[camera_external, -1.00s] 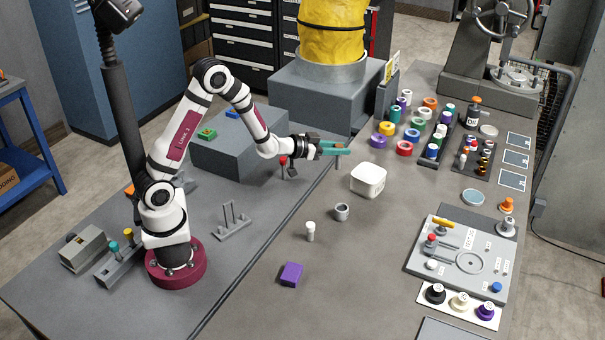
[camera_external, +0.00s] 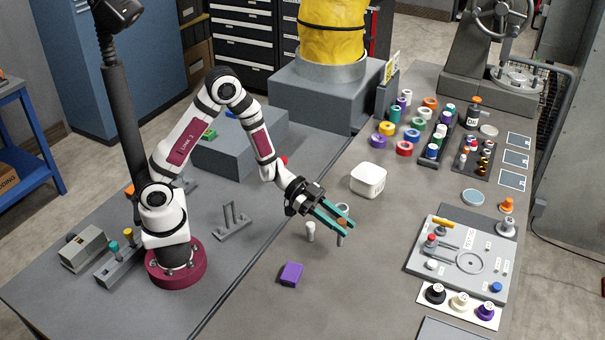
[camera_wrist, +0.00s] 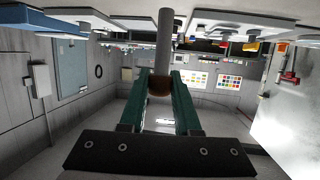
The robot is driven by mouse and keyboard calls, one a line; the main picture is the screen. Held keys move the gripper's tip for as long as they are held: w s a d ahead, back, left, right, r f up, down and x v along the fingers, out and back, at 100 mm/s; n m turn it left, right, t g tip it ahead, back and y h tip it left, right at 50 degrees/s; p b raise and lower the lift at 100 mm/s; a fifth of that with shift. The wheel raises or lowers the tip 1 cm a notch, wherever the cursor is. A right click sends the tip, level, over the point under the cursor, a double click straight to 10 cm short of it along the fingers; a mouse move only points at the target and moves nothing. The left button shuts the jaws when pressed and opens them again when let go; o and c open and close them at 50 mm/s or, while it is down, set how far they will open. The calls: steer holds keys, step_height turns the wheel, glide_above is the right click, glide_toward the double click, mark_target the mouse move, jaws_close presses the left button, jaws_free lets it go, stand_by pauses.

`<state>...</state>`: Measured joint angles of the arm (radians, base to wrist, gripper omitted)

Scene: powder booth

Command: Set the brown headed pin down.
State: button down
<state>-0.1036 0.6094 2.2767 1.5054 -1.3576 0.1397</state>
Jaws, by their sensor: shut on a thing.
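The brown headed pin (camera_wrist: 159,86) is between the teal fingers of my gripper (camera_wrist: 160,88) in the wrist view, its brown head at the fingertips and its grey shank running away from them. In the external view my gripper (camera_external: 343,225) is shut on it over the grey bench (camera_external: 370,290), and the grey shank (camera_external: 340,241) shows below the fingers. I cannot tell whether the shank's end touches the bench.
A white-topped cylinder (camera_external: 310,231) stands just left of the pin. A grey cup (camera_external: 344,208) is partly hidden behind the fingers. A purple block (camera_external: 291,274) lies in front, a white box (camera_external: 368,180) behind. The panel board (camera_external: 463,262) is to the right; bench between is clear.

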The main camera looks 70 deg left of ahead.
steer(key=f, duration=0.1)
steer(key=w+a+f, duration=0.1)
steer(key=f, duration=0.1)
steer(key=w+a+f, duration=0.1)
steer(key=f, duration=0.1)
steer(key=shift+w+a, duration=0.1)
steer(key=shift+f, duration=0.45)
steer(key=shift+f, duration=0.15)
steer(key=c, duration=0.6)
jaws_free()
